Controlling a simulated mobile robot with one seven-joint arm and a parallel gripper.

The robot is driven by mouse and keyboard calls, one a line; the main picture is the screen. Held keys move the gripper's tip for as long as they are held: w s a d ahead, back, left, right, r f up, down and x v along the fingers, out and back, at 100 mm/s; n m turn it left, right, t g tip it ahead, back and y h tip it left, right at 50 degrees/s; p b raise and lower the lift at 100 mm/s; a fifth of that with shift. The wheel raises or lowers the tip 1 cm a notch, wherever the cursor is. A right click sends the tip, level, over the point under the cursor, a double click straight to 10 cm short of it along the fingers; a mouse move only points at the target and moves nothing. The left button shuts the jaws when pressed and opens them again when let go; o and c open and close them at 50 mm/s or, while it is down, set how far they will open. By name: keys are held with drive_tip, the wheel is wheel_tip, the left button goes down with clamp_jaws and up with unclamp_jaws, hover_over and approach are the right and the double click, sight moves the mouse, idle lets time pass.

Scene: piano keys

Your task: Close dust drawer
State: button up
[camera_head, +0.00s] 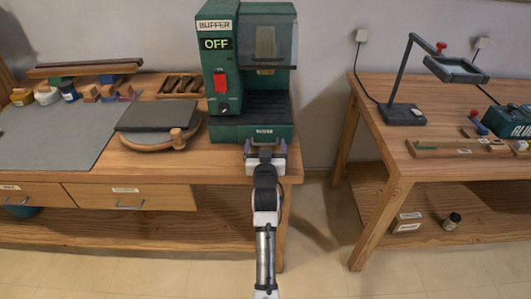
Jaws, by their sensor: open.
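The green buffer machine (222,70) stands at the right end of the left workbench, its panel reading OFF above a red switch. At its base is the dust drawer (240,132), a green front with a small label. I cannot tell how far the drawer stands out from the machine. My gripper (265,151) is open right in front of the drawer's lower front, and hides part of it. Whether the fingers touch the drawer is not clear. My arm reaches up to it from the bottom of the picture.
Left of the machine, a dark slab on a round wooden piece (160,138) lies near a grey mat (50,135). Wooden bench drawers (130,196) sit below. A gap separates this bench from the right workbench (400,165), which holds a magnifier lamp (405,113).

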drive_tip(key=s+b, duration=0.3)
drive_tip(key=s, duration=1)
drive_tip(key=shift+s, duration=0.3)
